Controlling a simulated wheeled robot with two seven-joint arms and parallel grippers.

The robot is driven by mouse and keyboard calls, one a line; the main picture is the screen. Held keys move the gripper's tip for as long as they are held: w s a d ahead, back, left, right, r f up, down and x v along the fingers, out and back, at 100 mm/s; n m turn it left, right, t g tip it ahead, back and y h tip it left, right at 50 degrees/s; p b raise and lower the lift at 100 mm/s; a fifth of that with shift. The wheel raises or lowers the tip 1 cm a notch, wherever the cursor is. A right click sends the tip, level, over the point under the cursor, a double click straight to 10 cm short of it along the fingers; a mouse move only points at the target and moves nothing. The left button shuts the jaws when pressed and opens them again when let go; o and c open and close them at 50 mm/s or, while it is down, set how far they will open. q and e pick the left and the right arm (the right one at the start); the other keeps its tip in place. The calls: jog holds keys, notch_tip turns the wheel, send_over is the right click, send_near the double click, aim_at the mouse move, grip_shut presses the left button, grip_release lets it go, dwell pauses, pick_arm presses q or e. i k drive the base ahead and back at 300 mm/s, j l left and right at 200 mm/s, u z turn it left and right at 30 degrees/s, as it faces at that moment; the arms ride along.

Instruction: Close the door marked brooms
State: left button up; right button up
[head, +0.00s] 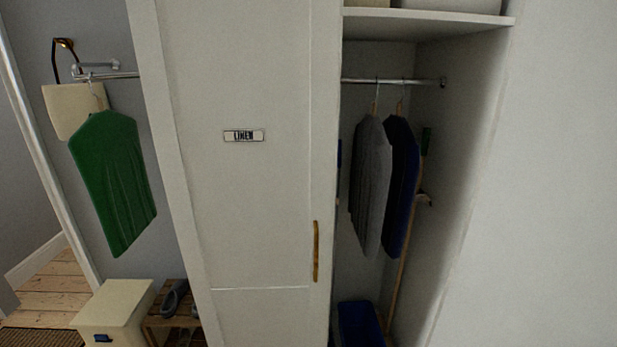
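No door with a brooms label shows in the head view. A tall white door (240,220) fills the middle, with a sign (244,136) that reads LINEN and a vertical wooden handle (316,251) near its right edge. Right of it a closet compartment (455,130) stands open. A long wooden stick (401,285), perhaps a broom handle, leans inside it. A plain white surface (560,200) fills the far right; I cannot tell whether it is a wall or a door. Neither of my grippers is in view.
Inside the compartment, grey (371,190) and dark blue (402,190) garments hang from a rail above a blue bin (358,324). At left are a green garment (112,185), a cream box (113,312) and a shoe rack (172,322). Bare floorboards (48,290) show beyond.

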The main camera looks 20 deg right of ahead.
aim_at(537, 265)
jog(key=k+l, duration=0.1)
jog(key=l, duration=1.05)
jog(key=k+l, duration=0.15)
jog(key=l, duration=0.45)
jog(key=k+l, duration=0.1)
jog(key=l, duration=1.05)
jog(key=k, duration=0.05)
